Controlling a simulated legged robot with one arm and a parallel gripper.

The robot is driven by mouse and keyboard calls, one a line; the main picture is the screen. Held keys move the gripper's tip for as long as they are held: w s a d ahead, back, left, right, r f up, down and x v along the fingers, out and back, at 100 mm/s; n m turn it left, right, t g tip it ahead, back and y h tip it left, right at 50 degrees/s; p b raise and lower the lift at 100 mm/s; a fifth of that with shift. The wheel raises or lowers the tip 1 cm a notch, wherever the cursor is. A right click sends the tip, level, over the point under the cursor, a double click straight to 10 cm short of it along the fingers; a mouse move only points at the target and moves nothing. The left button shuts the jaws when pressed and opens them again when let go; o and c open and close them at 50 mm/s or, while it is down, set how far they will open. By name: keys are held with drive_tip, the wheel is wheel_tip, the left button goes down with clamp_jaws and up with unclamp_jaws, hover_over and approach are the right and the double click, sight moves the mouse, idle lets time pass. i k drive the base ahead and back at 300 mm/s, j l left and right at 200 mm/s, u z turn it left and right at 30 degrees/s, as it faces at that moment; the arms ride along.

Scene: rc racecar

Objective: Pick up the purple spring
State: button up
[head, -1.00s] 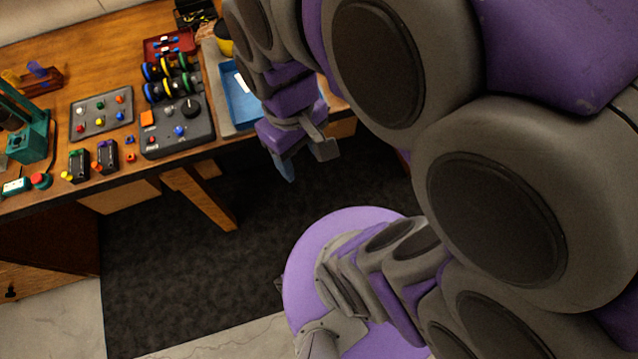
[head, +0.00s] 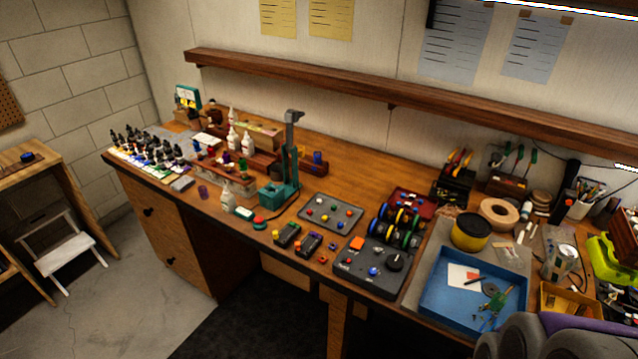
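A small purple coil-like piece (head: 203,192) stands on the bench near its front edge, left of a white bottle (head: 228,198). A second purple-blue piece (head: 318,158) sits at a brown wooden holder behind the green press (head: 281,190). Both are too small to tell for sure which is the purple spring. My gripper is out of view; only grey and purple parts of my arm show at the lower right corner.
The wooden bench (head: 150,177) holds dark bottles, a button panel (head: 330,212), a control box (head: 369,268) and a blue tray (head: 440,300). A shelf (head: 400,102) runs above. A white step stool (head: 65,248) stands at left, with open floor between.

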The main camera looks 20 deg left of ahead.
sight(203, 192)
drive_tip(key=u, duration=1.55)
drive_tip(key=i+j+z, duration=0.1)
drive_tip(key=z, duration=0.3)
drive_tip(key=i+j+z, duration=0.2)
drive_tip(key=z, duration=0.2)
drive_tip(key=i+j+z, duration=0.25)
drive_tip(key=z, duration=0.15)
drive_tip(key=i+j, duration=0.2)
drive_tip(key=j, duration=0.15)
drive_tip(key=i+j+z, duration=0.1)
drive_tip(key=i+j, duration=0.3)
drive_tip(key=j, duration=0.25)
